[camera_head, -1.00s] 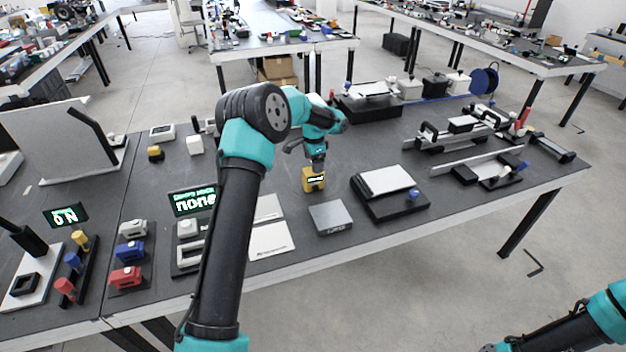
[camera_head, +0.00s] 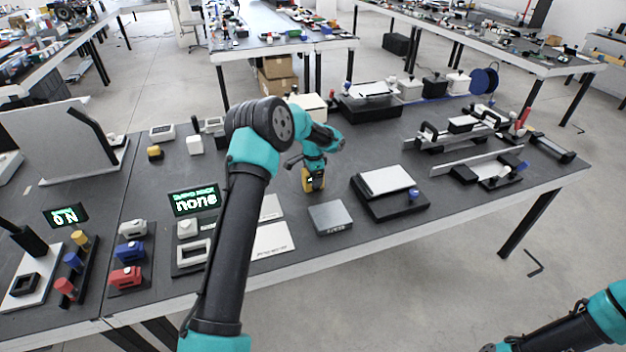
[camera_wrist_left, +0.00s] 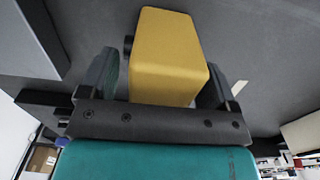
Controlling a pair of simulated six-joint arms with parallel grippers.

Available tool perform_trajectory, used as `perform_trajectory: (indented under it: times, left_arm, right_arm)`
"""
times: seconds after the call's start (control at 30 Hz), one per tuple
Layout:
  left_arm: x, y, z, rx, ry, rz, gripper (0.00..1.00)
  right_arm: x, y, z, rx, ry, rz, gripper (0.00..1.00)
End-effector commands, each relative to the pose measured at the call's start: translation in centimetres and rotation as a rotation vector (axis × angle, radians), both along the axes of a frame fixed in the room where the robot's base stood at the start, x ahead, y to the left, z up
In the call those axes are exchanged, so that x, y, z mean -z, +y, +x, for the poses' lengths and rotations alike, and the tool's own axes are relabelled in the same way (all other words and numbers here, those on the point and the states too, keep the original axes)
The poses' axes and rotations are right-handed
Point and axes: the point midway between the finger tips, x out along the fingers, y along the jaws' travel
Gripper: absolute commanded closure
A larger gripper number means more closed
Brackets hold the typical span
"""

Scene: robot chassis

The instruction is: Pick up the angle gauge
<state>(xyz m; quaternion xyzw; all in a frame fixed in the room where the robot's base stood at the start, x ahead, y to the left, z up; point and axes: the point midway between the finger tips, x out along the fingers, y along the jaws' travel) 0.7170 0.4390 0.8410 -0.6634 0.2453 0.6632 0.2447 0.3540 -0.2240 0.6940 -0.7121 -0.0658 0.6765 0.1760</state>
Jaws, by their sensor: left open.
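The angle gauge appears to be the yellow block (camera_head: 313,182), which stands on the dark bench top near the middle of the head view. In the left wrist view the yellow block (camera_wrist_left: 167,60) sits between the two fingers. My left gripper (camera_head: 314,172) is down around the block, with one finger on each side. In the left wrist view my left gripper (camera_wrist_left: 165,85) is open, with a gap beside the left finger; contact on the right side is unclear. The gripper partly hides the block in the head view. My right gripper is out of the picture.
A grey plate (camera_head: 331,217) lies just right of the block, and a black stand with a white top (camera_head: 388,181) is further right. White sheets (camera_head: 272,240) lie in front. Some bench around the block is bare.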

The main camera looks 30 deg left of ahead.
Motion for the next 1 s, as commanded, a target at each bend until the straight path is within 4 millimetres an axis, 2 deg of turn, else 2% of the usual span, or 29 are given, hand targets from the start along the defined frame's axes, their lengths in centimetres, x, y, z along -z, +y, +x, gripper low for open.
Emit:
perform_trajectory:
  times: [0.53,1.0]
  left_arm:
    - [0.38,0.03,0.01,0.0,-0.001,0.001,0.17]
    - [0.41,0.03,0.0,0.0,0.0,0.0,0.62]
  right_arm:
    - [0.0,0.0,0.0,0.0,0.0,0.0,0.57]
    - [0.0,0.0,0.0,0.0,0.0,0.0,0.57]
